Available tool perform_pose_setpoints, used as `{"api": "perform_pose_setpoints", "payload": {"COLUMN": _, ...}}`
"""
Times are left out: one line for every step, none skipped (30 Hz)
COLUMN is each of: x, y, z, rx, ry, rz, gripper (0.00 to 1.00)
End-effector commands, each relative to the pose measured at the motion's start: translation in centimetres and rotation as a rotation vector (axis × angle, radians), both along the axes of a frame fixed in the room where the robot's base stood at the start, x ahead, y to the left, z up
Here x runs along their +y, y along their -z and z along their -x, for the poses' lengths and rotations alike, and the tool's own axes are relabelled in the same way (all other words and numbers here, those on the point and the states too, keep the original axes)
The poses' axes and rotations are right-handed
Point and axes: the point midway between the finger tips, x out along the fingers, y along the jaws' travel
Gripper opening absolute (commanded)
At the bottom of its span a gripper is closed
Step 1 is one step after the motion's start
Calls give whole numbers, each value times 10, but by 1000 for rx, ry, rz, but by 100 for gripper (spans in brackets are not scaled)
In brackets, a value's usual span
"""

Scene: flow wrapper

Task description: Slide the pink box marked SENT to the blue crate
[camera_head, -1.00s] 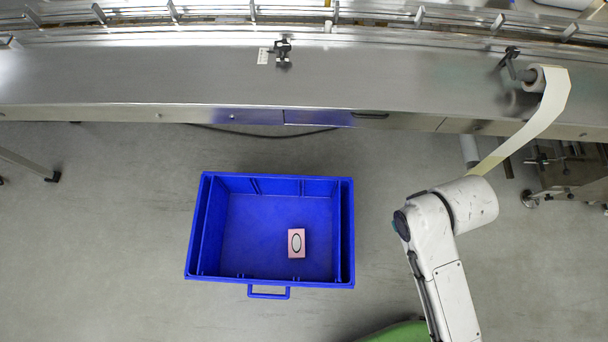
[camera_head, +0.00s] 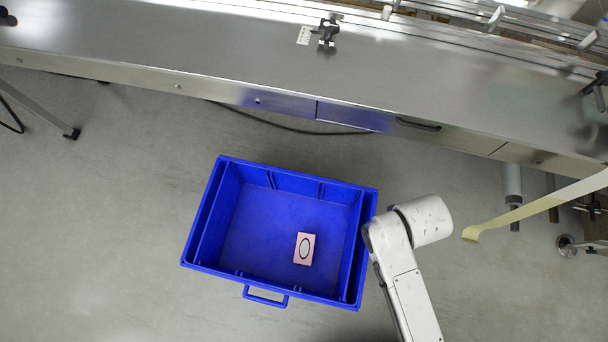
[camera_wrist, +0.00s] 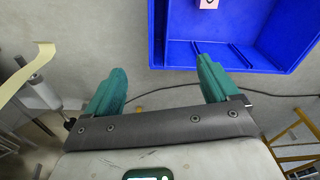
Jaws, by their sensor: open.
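In the wrist view the box (camera_wrist: 207,4) is cut by the top edge, within the blue crate (camera_wrist: 158,35) at upper right. My gripper (camera_wrist: 160,82) has its two teal fingers wide apart with nothing between them. It is apart from the box. In the head view my arm is to the right of the crate, and the gripper cannot be made out.
A long steel machine bed (camera_head: 230,60) runs across the top, with a small black clamp (camera_head: 327,32) on it. A paper strip (camera_head: 540,205) hangs at the right. A dark cable (camera_head: 270,127) lies on the floor beneath the bed. Grey floor is clear left of the crate.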

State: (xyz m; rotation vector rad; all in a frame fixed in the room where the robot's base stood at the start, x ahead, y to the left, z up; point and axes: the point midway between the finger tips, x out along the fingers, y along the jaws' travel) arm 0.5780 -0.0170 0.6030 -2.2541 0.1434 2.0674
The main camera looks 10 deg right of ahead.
Motion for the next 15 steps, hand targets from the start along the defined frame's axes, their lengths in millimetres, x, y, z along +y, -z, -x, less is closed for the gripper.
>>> {"api": "perform_pose_setpoints", "payload": {"x": 15, "y": 47, "z": -7, "rx": 2, "ry": 5, "rz": 1, "gripper": 93}}
{"api": "perform_pose_setpoints", "payload": {"x": 23, "y": 64, "z": -11, "rx": 1, "ry": 13, "rz": 2, "gripper": 96}}
{"api": "perform_pose_setpoints", "payload": {"x": 34, "y": 86, "z": -15, "rx": 0, "ry": 24, "rz": 1, "gripper": 100}}
{"api": "perform_pose_setpoints", "payload": {"x": 42, "y": 102, "z": -18, "rx": -1, "ry": 32, "rz": 2, "gripper": 100}}
{"api": "perform_pose_setpoints", "payload": {"x": 51, "y": 118, "z": -20, "rx": -2, "ry": 40, "rz": 3, "gripper": 100}}
{"api": "perform_pose_setpoints", "payload": {"x": 62, "y": 139, "z": -23, "rx": -5, "ry": 50, "rz": 4, "gripper": 100}}
{"api": "perform_pose_setpoints", "payload": {"x": 70, "y": 155, "z": -24, "rx": -6, "ry": 58, "rz": 5, "gripper": 100}}
{"api": "perform_pose_setpoints", "payload": {"x": 79, "y": 171, "z": -26, "rx": -8, "ry": 65, "rz": 5, "gripper": 100}}
{"api": "perform_pose_setpoints", "payload": {"x": 90, "y": 192, "z": -27, "rx": -11, "ry": 75, "rz": 6, "gripper": 100}}
{"api": "perform_pose_setpoints", "payload": {"x": 99, "y": 208, "z": -28, "rx": -13, "ry": 81, "rz": 8, "gripper": 100}}
{"api": "perform_pose_setpoints", "payload": {"x": 107, "y": 223, "z": -28, "rx": -16, "ry": 88, "rz": 9, "gripper": 100}}
{"api": "perform_pose_setpoints", "payload": {"x": 118, "y": 243, "z": -28, "rx": -20, "ry": 96, "rz": 10, "gripper": 100}}
{"api": "perform_pose_setpoints", "payload": {"x": 126, "y": 259, "z": -28, "rx": -23, "ry": 101, "rz": 10, "gripper": 100}}
{"api": "perform_pose_setpoints", "payload": {"x": 134, "y": 273, "z": -28, "rx": -26, "ry": 108, "rz": 10, "gripper": 100}}
{"api": "perform_pose_setpoints", "payload": {"x": 144, "y": 291, "z": -27, "rx": -30, "ry": 114, "rz": 11, "gripper": 100}}
